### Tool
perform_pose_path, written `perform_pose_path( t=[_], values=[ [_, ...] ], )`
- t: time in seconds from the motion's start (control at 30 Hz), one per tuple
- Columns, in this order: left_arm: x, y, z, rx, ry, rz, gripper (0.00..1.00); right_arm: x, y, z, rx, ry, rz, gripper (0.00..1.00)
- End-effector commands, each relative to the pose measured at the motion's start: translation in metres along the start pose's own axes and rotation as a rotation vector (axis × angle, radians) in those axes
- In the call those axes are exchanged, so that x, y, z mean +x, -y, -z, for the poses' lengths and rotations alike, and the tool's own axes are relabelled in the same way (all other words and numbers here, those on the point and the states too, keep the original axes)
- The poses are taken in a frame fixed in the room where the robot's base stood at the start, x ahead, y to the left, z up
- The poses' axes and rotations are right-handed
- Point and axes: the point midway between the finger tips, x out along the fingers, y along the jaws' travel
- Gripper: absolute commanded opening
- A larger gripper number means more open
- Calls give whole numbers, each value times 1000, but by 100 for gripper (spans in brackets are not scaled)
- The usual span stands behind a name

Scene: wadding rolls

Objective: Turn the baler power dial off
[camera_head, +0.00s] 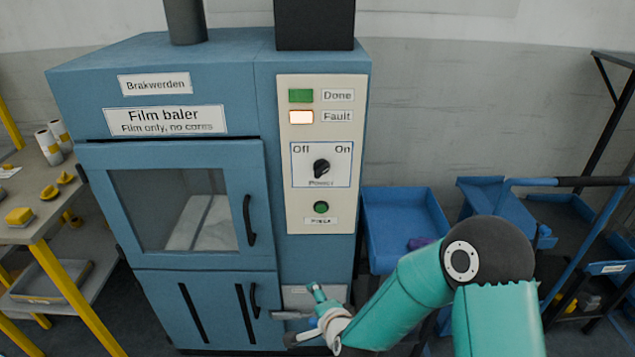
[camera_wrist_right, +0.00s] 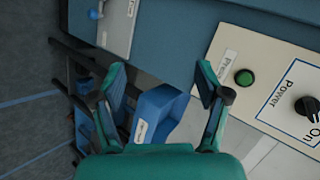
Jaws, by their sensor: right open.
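The black power dial (camera_head: 321,167) sits on a white plate marked Off at left and On at right, on the baler's cream control panel (camera_head: 264,137). Its pointer seems turned toward On. The dial also shows at the right edge of the right wrist view (camera_wrist_right: 308,106), with a white mark on the On side. My right gripper (camera_head: 297,314) is low in front of the baler, well below the dial. In the wrist view its fingers (camera_wrist_right: 162,76) are spread and empty. My left gripper is not in view.
The Fault lamp (camera_head: 301,117) glows; the Done lamp (camera_head: 301,96) is green. A green button (camera_head: 321,207) sits below the dial. The baler door (camera_head: 180,197) is closed, with a protruding handle (camera_head: 249,220). A bench (camera_head: 35,210) stands left; blue bins (camera_head: 403,225) stand right.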

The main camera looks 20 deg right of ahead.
Motion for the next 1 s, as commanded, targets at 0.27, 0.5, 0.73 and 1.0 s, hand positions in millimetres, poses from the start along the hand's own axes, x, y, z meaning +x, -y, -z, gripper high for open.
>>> perform_pose_path(
  t=[0.27, 0.5, 0.73, 1.0],
  values=[
    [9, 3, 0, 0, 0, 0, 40, -56, 171, 40, 760, -118, 554, 75],
    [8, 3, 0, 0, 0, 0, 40, -80, 210, 55, 976, -96, 708, 75],
    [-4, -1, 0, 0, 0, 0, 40, -58, 226, 67, 978, -98, 708, 75],
    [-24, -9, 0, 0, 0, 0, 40, -13, 255, 89, 977, -98, 707, 75]
  ],
)
